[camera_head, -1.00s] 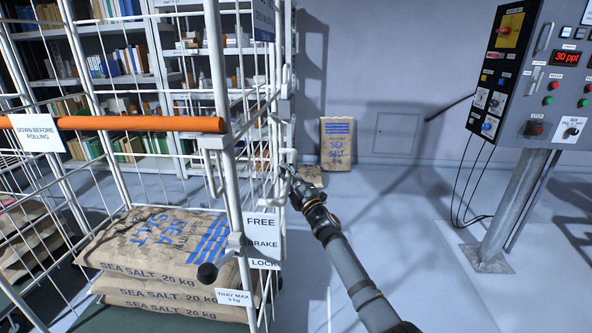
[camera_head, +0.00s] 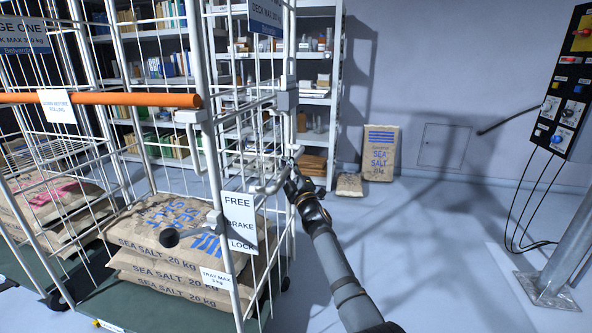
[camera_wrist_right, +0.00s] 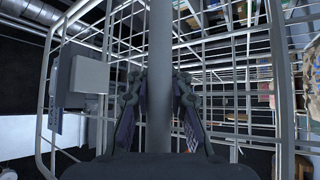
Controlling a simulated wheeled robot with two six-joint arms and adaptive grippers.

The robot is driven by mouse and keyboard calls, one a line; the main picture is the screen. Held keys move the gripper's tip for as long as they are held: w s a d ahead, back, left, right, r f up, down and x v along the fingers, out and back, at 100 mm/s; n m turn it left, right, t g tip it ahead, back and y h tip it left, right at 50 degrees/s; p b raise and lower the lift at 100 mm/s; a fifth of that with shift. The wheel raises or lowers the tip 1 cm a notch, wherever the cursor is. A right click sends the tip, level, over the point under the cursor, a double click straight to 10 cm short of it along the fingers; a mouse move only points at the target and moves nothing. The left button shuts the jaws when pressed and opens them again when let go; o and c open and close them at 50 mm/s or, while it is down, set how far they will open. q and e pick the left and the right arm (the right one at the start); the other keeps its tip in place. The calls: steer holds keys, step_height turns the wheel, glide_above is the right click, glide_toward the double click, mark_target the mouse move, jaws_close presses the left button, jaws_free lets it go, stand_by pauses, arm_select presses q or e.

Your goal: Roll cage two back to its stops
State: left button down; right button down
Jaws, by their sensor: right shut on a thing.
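The near white wire roll cage (camera_head: 208,90) stands at the left of the head view, with stacked sea salt sacks (camera_head: 165,265) on its green deck. Its upper sign (camera_head: 265,14) is cut off, so I cannot read its number. An orange bar (camera_head: 130,99) lies level across its front. A black-knobbed lever (camera_head: 169,238) sticks out beside a FREE/BRAKE/LOCK plate (camera_head: 240,222); its setting is unclear. My right gripper (camera_head: 292,178) is at the cage's right side, shut on a grey upright handle bar (camera_wrist_right: 160,50) that runs between its fingers in the wrist view. My left gripper is not in view.
Another cage, signed ONE (camera_head: 22,38), stands at the left. Shelves (camera_head: 318,70) stand behind. A sea salt sack (camera_head: 380,153) leans at the back wall, a smaller one beside it. A control panel post (camera_head: 570,250) is at the right. The floor between is clear.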

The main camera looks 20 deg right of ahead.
steer(key=shift+w+a+f, duration=0.1)
steer(key=shift+w+f, duration=0.05)
steer(key=shift+f, duration=0.8)
steer(key=shift+r, duration=0.1)
steer(key=shift+d, duration=0.25)
steer(key=c, duration=1.5)
jaws_free()
steer(key=shift+s+r, duration=0.1)
steer(key=shift+s, duration=0.15)
steer(key=o, duration=0.3)
steer(key=shift+w+d, duration=0.15)
steer(key=shift+r, duration=0.15)
steer(key=v, duration=1.2)
